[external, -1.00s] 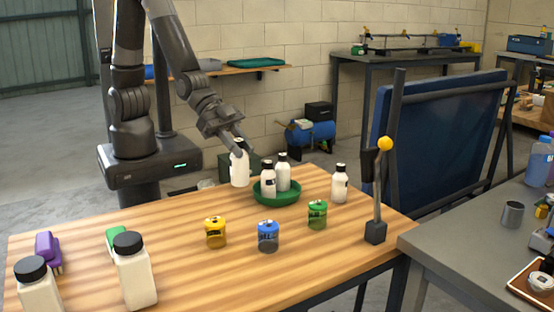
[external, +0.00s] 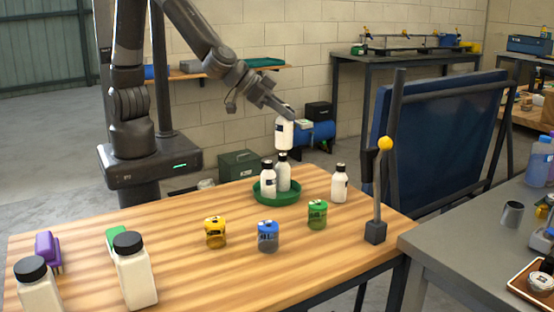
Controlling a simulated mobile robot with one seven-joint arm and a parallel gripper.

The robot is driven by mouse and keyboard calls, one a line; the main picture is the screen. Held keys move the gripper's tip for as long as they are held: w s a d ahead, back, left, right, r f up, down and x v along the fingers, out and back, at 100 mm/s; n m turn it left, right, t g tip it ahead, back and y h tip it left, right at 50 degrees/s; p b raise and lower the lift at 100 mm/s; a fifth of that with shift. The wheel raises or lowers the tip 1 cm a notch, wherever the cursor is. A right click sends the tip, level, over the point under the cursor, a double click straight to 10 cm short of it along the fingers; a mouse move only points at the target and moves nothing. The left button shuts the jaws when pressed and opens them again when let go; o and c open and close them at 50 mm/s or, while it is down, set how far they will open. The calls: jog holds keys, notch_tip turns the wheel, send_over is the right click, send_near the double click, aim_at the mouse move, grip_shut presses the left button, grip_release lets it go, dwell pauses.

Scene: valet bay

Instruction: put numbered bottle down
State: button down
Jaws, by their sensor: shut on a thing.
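My gripper (external: 288,114) is shut on a white bottle (external: 284,134) with a dark label and holds it upright in the air. The held bottle shows above and just behind the green round tray (external: 289,199). Two white bottles with black caps stand in the tray: one at the left (external: 268,181) and one at the right (external: 283,174). Another white bottle (external: 339,184) stands on the wooden table, right of the tray. The numbers on the labels are too small to read. My fingers hide the top of the held bottle.
A yellow jar (external: 215,232), a blue jar (external: 268,237) and a green jar (external: 317,214) stand in front of the tray. A post with a yellow ball (external: 385,144) rises at the table's right. Two large white bottles stand at front left. The table's middle left (external: 170,230) is bare.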

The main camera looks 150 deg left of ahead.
jog(key=s+a+n+g+y, duration=0.2)
jog(key=s+a+n+g, duration=0.2)
jog(key=s, duration=0.1)
notch_tip(320, 180, down, 18)
jog(key=shift+n, duration=0.3)
jog(key=shift+a, duration=0.1)
jog(key=c, duration=1.5)
grip_release()
jog(key=shift+r, duration=0.1)
jog(key=shift+s+d+r, duration=0.1)
jog(key=shift+d+r, duration=0.1)
jog(key=shift+d, duration=0.05)
jog(key=v, duration=1.1)
jog(key=shift+s+r, duration=0.1)
jog(key=shift+r, duration=0.2)
